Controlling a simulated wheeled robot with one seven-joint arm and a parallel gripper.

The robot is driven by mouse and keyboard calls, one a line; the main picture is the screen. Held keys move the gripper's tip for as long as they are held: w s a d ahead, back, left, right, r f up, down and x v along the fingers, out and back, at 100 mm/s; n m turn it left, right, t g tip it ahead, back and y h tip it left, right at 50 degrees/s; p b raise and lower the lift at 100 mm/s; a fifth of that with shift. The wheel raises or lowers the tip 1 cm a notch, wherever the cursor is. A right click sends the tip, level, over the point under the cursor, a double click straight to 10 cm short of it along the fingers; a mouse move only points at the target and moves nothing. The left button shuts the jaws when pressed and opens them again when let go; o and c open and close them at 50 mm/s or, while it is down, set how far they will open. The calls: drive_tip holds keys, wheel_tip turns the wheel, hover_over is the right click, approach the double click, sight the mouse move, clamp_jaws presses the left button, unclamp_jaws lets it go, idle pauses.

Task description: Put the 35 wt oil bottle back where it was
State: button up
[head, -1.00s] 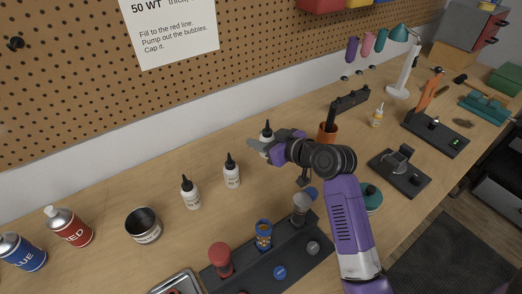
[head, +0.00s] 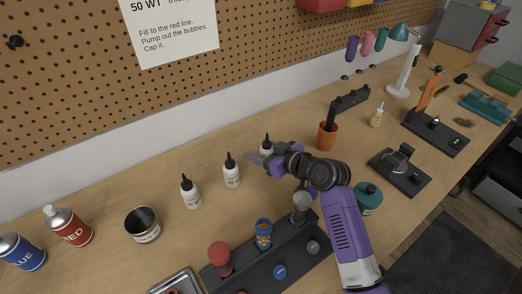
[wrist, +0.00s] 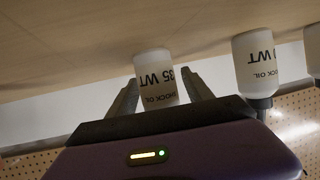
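The 35 wt oil bottle (wrist: 157,85) is white with a black "35 WT" label and shows upside down in the wrist view. In the head view, my gripper (head: 268,160) is at the right end of the bottle row. The black nozzle and white shoulder of the 35 wt bottle (head: 267,145) show above the fingers, upright. Its lower part is hidden there. I cannot tell whether its base touches the bench.
Two similar oil bottles stand to the left, the nearer one (head: 232,175) and another (head: 190,195). An orange cup (head: 327,138) is to the right. A black stand (head: 285,262) with shock parts is in front. The pegboard wall (head: 80,90) is behind.

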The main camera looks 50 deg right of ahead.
drive_tip(key=shift+r, duration=0.2)
drive_tip(key=b+v, duration=0.1)
drive_tip(key=v, duration=1.1)
idle(0.4)
